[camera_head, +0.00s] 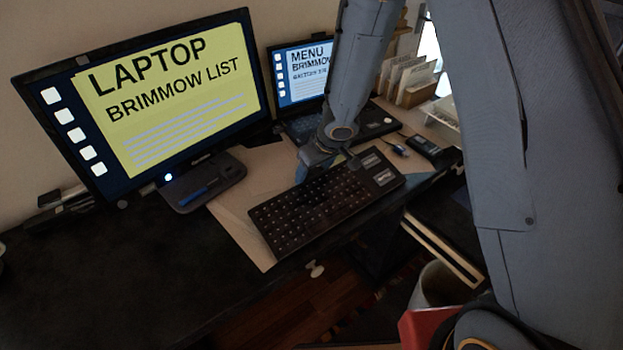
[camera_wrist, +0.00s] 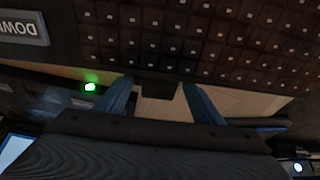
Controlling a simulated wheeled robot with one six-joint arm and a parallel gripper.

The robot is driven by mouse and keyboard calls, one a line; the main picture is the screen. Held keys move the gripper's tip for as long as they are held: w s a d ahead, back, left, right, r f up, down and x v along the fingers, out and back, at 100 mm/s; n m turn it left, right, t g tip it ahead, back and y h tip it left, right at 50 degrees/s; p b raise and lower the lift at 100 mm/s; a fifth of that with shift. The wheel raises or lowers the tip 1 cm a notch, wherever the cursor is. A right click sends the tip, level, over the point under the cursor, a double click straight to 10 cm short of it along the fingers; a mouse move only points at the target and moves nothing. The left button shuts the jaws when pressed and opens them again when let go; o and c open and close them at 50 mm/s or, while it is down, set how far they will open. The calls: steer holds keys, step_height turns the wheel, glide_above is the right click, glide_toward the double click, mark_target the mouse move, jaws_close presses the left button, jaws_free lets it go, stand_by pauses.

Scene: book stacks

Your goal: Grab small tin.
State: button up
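I cannot make out a small tin for certain in either view. My gripper (camera_head: 322,160) hangs low at the far edge of the black keyboard (camera_head: 318,210), partly hidden by its own wrist. In the wrist view my gripper (camera_wrist: 158,86) has two blue fingers set apart. A small dark block (camera_wrist: 158,90) shows between them; I cannot tell whether it is a separate object or part of the keyboard. Pale paper (camera_wrist: 163,108) shows behind the gap. The keyboard (camera_wrist: 190,35) fills the top of the wrist view.
A large monitor (camera_head: 185,85) stands at left, with a blue pen (camera_head: 197,193) on its base. A laptop (camera_head: 303,75) stands behind the arm. Upright cards (camera_head: 408,80) and a dark box (camera_head: 432,150) are to the right. The desk's left front (camera_head: 90,280) is clear.

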steer(key=c, duration=0.7)
steer(key=shift+r, duration=0.15)
